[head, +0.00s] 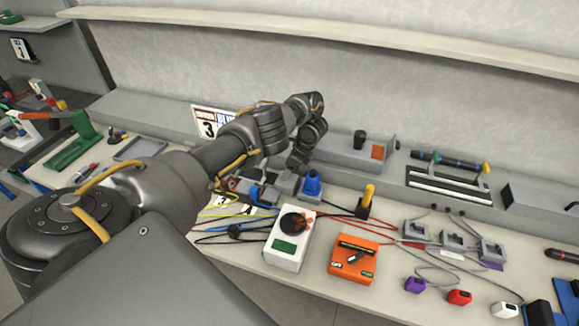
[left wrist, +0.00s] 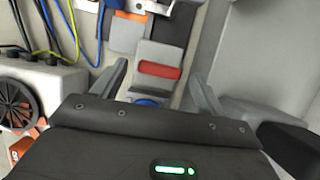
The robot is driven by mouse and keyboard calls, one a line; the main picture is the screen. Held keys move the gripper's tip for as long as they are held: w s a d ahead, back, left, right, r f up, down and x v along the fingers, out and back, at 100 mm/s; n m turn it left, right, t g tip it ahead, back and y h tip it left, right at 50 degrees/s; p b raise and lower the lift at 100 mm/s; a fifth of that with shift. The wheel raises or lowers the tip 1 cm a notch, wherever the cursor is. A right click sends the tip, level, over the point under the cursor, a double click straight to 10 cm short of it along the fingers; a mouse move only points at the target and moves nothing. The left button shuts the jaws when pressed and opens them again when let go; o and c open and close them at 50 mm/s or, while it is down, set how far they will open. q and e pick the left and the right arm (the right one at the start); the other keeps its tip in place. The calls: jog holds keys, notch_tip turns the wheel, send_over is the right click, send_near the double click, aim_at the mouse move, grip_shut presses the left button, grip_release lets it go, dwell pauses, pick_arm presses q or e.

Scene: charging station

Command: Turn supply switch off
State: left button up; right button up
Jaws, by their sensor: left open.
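My left gripper (head: 301,160) reaches in over the back of the bench, and its fingertips are hard to make out in the head view. In the left wrist view its two fingers (left wrist: 158,85) are open and apart. Between them, seen past the fingertips, is a grey block with a red bar (left wrist: 158,69), which looks like a switch. No contact with it is visible. A blue part (left wrist: 147,101) is partly hidden by the gripper body. In the head view, my arm and hand hide much of this area. My right gripper is not in view.
A white box with a black dial (head: 289,250) and an orange box (head: 352,264) stand in front. A blue knob (head: 312,186) and a yellow-handled part (head: 366,199) stand nearby. Loose cables cross the bench. A grey ledge (head: 345,158) runs behind.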

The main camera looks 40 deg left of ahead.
pick_arm(q)
jog(key=p+v, duration=0.7)
jog(key=v, duration=0.3)
jog(key=shift+r, duration=0.35)
